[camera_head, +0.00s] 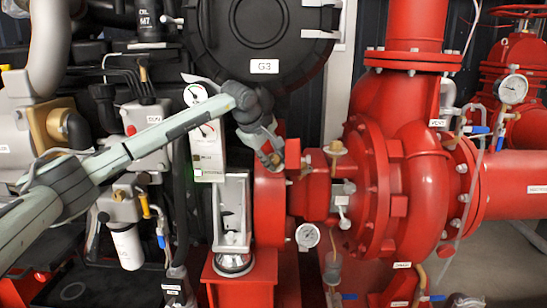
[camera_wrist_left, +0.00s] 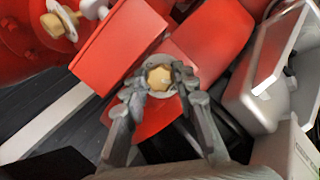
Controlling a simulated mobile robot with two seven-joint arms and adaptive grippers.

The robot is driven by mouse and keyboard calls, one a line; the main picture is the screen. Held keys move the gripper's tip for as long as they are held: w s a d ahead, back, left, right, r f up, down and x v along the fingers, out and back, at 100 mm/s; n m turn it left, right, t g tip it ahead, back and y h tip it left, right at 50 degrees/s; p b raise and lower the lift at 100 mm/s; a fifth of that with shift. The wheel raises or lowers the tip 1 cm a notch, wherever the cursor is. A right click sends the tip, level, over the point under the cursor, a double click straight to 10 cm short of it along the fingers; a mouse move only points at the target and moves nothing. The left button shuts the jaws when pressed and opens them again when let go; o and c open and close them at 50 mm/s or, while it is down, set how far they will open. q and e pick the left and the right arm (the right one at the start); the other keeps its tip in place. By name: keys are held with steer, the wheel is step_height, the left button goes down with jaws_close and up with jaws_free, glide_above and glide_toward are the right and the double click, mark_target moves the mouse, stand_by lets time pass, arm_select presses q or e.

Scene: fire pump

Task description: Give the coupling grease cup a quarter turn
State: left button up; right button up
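The coupling grease cup shows in the left wrist view as a small brass hex cap (camera_wrist_left: 158,77) on a red housing (camera_wrist_left: 205,45). My left gripper (camera_wrist_left: 160,80) has one finger on each side of the cap, closed in tight around it. In the head view my left arm comes in from the left, and the gripper (camera_head: 272,159) reaches down to the red coupling guard (camera_head: 268,205). There the cup is mostly hidden behind the fingers. My right gripper is in neither view.
A second brass cup (camera_head: 334,148) stands on the pump shaft housing to the right; it also shows in the wrist view (camera_wrist_left: 52,25). The red pump casing (camera_head: 375,190) lies beyond it. A black round cover (camera_head: 262,35) is behind.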

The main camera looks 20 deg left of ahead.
arm_select(q)
steer(key=o, duration=0.4)
